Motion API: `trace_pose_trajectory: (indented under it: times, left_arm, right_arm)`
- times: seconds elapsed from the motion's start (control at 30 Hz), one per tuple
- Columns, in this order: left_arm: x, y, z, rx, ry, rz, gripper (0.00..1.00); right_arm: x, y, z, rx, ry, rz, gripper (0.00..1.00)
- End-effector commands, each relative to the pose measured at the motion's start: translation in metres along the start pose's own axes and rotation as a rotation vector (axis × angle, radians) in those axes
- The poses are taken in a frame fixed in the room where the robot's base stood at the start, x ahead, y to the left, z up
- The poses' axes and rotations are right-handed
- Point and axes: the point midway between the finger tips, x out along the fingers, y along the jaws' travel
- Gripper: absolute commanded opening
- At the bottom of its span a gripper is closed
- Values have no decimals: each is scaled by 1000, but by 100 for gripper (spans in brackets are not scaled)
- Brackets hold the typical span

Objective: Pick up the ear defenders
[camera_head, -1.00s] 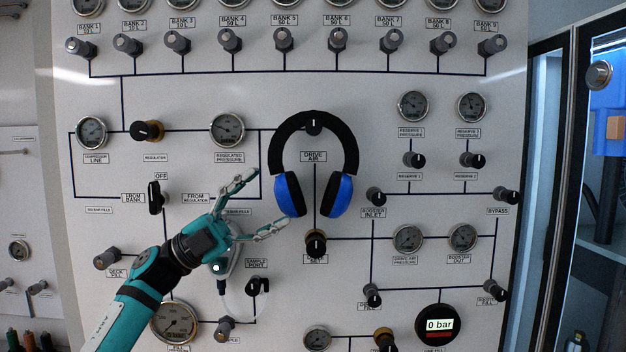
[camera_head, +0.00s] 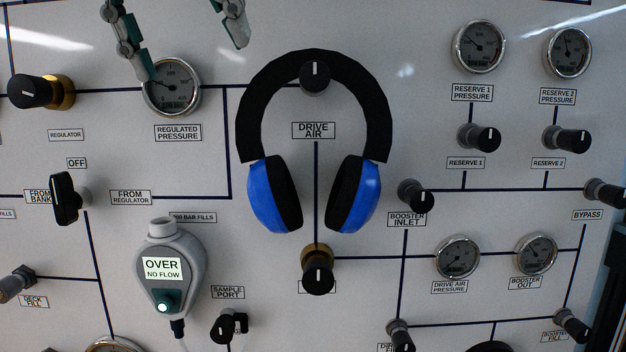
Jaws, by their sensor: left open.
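The ear defenders (camera_head: 268,105) have a black headband and two blue cups with black pads. They hang upright on the panel, with the band over the DRIVE AIR knob (camera_head: 315,77) and the cups below, left and right of the line. My left gripper (camera_head: 193,57) shows at the top left, above and left of the ear defenders. Its two fingers are spread wide, empty and apart from them, with one finger in front of the regulated pressure gauge (camera_head: 171,88). The gripper's base is out of frame. My right gripper is not in view.
A grey handheld meter (camera_head: 168,262) reading "OVER NO FLOW" is on the panel at lower left. A black and brass knob (camera_head: 318,270) sits below the cups. The booster inlet knob (camera_head: 414,194) is to the right. Bare panel surrounds the band's upper right.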

Motion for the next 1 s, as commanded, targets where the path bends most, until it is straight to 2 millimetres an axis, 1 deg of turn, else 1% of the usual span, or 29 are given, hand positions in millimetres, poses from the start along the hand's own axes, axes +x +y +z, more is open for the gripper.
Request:
trace_pose_trajectory:
  times: [0.03,0.2,0.4,0.5,0.67,0.77,0.9,1.0]
  left_arm:
    - [15,1,-2,3,6,0,73]
    - [49,0,0,4,5,1,73]
    - [89,-1,-1,5,5,-2,73]
    - [102,-2,0,5,4,-3,73]
    - [111,-2,-1,4,4,-5,73]
    - [120,-6,-2,7,5,-3,73]
    - [140,-11,-4,8,7,-2,73]
    - [154,-10,-4,5,5,-3,73]
  right_arm:
    - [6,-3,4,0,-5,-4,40]
    - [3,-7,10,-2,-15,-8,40]
    - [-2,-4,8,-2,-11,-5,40]
    - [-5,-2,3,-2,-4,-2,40]
    - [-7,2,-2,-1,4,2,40]
    - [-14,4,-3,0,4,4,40]
    - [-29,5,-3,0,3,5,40]
    - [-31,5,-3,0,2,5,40]
